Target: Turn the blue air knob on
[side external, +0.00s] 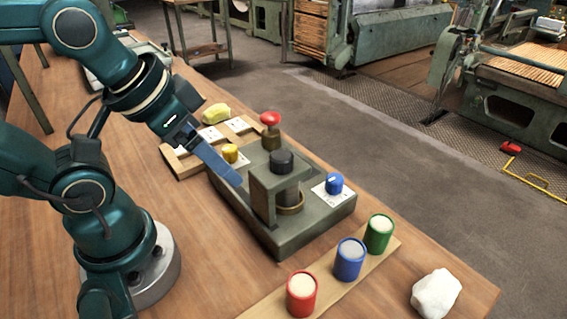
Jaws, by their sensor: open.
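The blue air knob (334,182) sits on a white label plate (332,196) at the right end of a grey-green machine block (300,222). The marking on the plate is too small to read, so I cannot tell the knob's setting. My gripper (228,170) points down and right over the block's left end, beside a yellow knob (230,152). It is open, with nothing seen between its blue-grey fingers. It is well left of the blue knob and apart from it. Whether a fingertip touches the block is unclear.
Between gripper and blue knob rise a red-topped knob (270,120) and a black-capped press post (281,160). Red (302,294), blue (349,260) and green (379,234) cups stand in front on a wooden strip. A white lump (436,293) lies front right.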

